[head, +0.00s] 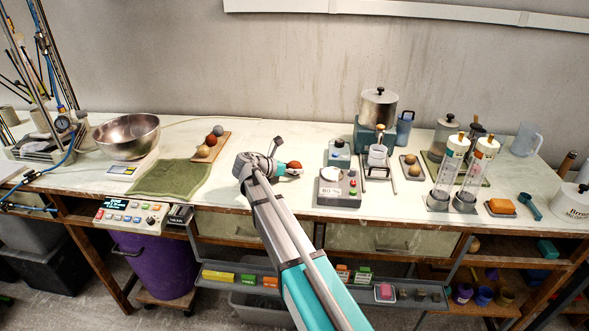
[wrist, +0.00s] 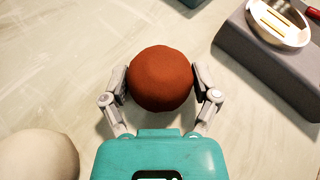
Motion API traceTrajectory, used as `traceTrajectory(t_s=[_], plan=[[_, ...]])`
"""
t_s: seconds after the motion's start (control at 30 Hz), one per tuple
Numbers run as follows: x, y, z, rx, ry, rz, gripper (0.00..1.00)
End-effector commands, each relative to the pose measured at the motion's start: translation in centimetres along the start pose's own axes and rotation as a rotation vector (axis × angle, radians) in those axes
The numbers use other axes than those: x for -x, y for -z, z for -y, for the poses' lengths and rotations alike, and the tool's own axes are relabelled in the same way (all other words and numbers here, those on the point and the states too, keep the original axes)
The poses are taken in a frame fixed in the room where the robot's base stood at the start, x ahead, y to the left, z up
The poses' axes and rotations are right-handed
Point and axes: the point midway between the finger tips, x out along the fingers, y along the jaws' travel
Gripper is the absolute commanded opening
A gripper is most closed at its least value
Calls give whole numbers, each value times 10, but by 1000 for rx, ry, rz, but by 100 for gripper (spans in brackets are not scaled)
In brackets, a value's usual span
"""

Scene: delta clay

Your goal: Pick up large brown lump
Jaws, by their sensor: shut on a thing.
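The large brown lump (wrist: 160,78) is a round reddish-brown ball between the two fingers of my gripper (wrist: 161,92) in the wrist view. Both fingers press on its sides, so my gripper is shut on it. In the head view the lump (head: 294,166) shows at the end of my arm, over the worktop. My gripper is mostly hidden behind my wrist there. I cannot tell whether the lump touches the worktop. A pale lump (wrist: 38,156) lies at the lower left in the wrist view.
A grey scale (head: 338,190) with a metal pan stands close on the right. A wooden board (head: 222,139) with several balls, a green cloth (head: 168,178) and a steel bowl (head: 127,134) lie to the left. Two clear cylinders (head: 446,178) stand farther right. The worktop behind the lump is clear.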

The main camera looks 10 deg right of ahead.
Motion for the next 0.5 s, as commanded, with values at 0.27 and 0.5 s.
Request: traceTrajectory(t_s=[0.27, 0.5], plan=[[0, 0, 0, 0, 0, 0, 23], [1, -4, 1, 0, 0, 0, 23]])
